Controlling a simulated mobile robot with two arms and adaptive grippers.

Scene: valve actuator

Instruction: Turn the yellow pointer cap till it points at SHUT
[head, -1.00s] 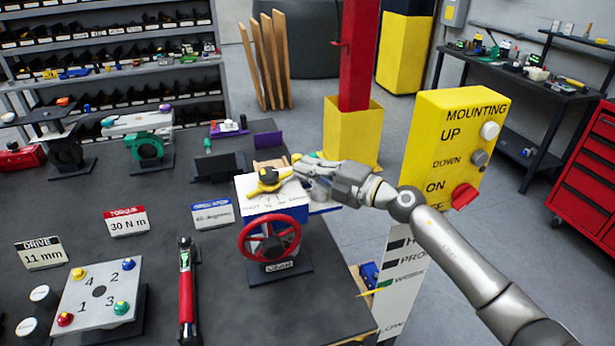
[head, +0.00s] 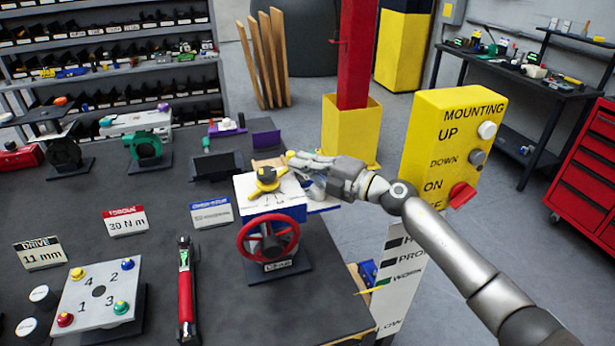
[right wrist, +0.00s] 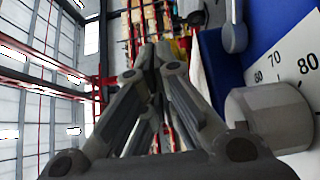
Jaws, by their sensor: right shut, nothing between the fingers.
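The yellow pointer cap (head: 267,181) has a dark centre and sits on the white dial face (head: 285,193) of a blue actuator box (head: 278,211). The cap's narrow end looks turned toward the lower left. The dial lettering is too small to read surely. My right gripper (head: 291,158) is shut and empty, its fingertips just beyond the cap at the upper right. Whether they touch the cap cannot be told. In the right wrist view the closed fingers (right wrist: 152,62) point away, and the cap is not clearly seen. My left gripper is out of view.
A red handwheel (head: 268,238) is on the actuator's front. A grey cylinder and numbered scale (right wrist: 290,75) are close in the wrist view.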

